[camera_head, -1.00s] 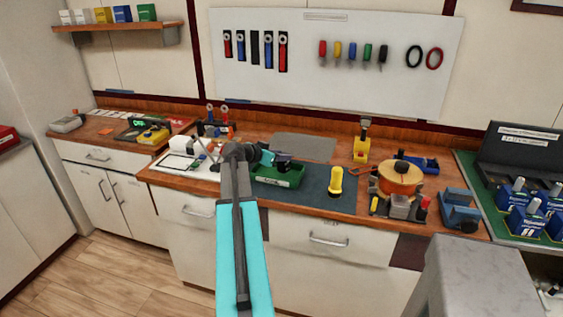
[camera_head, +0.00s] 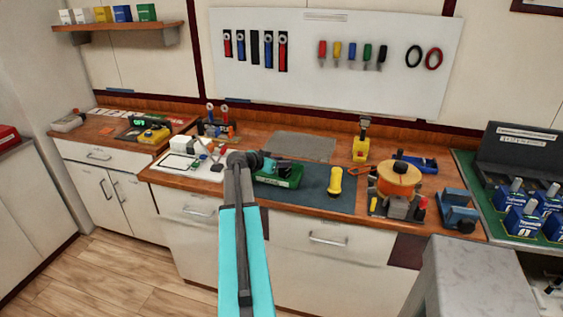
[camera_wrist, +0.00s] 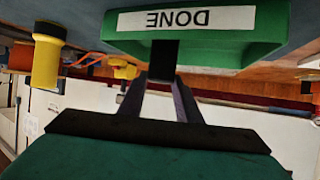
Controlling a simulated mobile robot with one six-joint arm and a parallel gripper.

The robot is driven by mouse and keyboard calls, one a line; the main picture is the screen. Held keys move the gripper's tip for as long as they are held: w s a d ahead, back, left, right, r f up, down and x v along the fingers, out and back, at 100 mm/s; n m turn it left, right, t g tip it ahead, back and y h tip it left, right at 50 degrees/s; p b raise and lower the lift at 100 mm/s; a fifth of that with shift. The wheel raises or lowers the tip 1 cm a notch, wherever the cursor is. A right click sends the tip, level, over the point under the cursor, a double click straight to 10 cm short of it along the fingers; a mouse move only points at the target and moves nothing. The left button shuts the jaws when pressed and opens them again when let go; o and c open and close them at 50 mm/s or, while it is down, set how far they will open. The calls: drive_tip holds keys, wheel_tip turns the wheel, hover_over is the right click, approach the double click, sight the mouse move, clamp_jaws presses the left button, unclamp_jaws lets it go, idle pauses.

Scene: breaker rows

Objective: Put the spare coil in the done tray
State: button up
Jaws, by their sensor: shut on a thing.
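The done tray (camera_head: 287,183) is a green open bin with a white label on the front. In the wrist view its label reads DONE, upside down (camera_wrist: 188,20). My gripper (camera_head: 276,165) is low over the tray in the head view. In the wrist view my gripper (camera_wrist: 163,82) is shut on a small dark block, the spare coil (camera_wrist: 164,60), which shows in front of the tray wall. Its full shape is hidden by my fingers, and I cannot tell whether it touches the tray floor.
A yellow flashlight (camera_head: 335,184) stands right of the tray on the dark mat (camera_head: 313,190). An orange spool (camera_head: 398,178) and a blue tool (camera_head: 458,211) are farther right. A white board with small parts (camera_head: 181,162) lies to the left.

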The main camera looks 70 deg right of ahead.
drive_tip(key=shift+f, duration=0.1)
drive_tip(key=o, duration=1.2)
drive_tip(key=shift+a, duration=0.1)
drive_tip(key=b+v, duration=0.3)
drive_tip(key=v, duration=0.9)
